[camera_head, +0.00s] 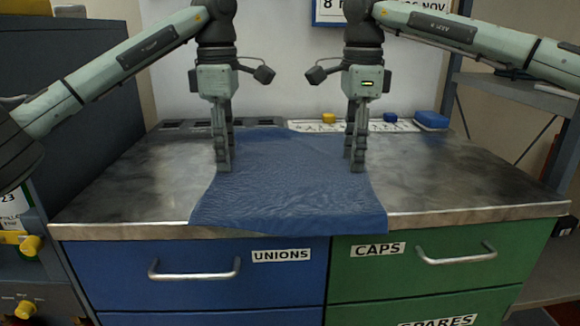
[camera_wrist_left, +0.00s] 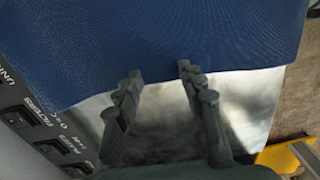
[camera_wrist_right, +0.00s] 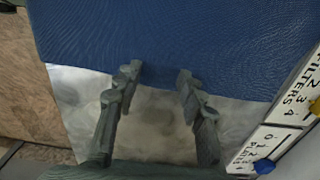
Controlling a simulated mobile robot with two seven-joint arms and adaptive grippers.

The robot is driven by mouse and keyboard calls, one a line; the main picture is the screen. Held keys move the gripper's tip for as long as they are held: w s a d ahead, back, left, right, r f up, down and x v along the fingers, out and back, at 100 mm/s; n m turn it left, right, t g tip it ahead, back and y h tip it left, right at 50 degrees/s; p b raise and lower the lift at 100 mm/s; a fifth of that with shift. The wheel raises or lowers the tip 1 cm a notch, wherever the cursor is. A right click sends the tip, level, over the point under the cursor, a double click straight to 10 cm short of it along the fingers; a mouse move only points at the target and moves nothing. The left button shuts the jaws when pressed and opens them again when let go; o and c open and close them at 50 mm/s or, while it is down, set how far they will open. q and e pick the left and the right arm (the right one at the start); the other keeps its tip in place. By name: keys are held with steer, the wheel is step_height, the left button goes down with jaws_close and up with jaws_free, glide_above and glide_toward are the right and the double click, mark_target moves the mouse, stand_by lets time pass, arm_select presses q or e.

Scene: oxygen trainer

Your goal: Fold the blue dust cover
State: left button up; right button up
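The blue dust cover (camera_head: 290,185) lies spread over the middle of the metal worktop. Its front edge hangs a little over the front of the bench. My left gripper (camera_head: 227,160) is at the cover's left side, fingers pointing down. In the left wrist view its fingers (camera_wrist_left: 160,74) are apart, with their tips over the cover's edge (camera_wrist_left: 170,35). My right gripper (camera_head: 354,162) is at the cover's right side, also pointing down. In the right wrist view its fingers (camera_wrist_right: 159,72) are apart at the cover's edge (camera_wrist_right: 170,30). I cannot tell whether the tips touch the cloth.
The worktop (camera_head: 450,180) is bare to the right and left of the cover. At the back stand a labelled strip with a yellow piece (camera_head: 328,118), a small blue piece (camera_head: 390,117) and a blue block (camera_head: 431,120). Blue and green drawers with handles (camera_head: 195,274) are below.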

arm_select(q)
steer(key=shift+f+b, duration=0.25)
steer(key=shift+b, duration=0.05)
arm_select(e)
steer(key=shift+f, duration=0.25)
arm_select(q)
steer(key=shift+c, duration=0.2)
steer(key=c, duration=0.3)
arm_select(e)
steer(key=c, duration=0.4)
arm_select(q)
jaws_close()
arm_select(e)
steer(key=shift+f, duration=0.1)
jaws_close()
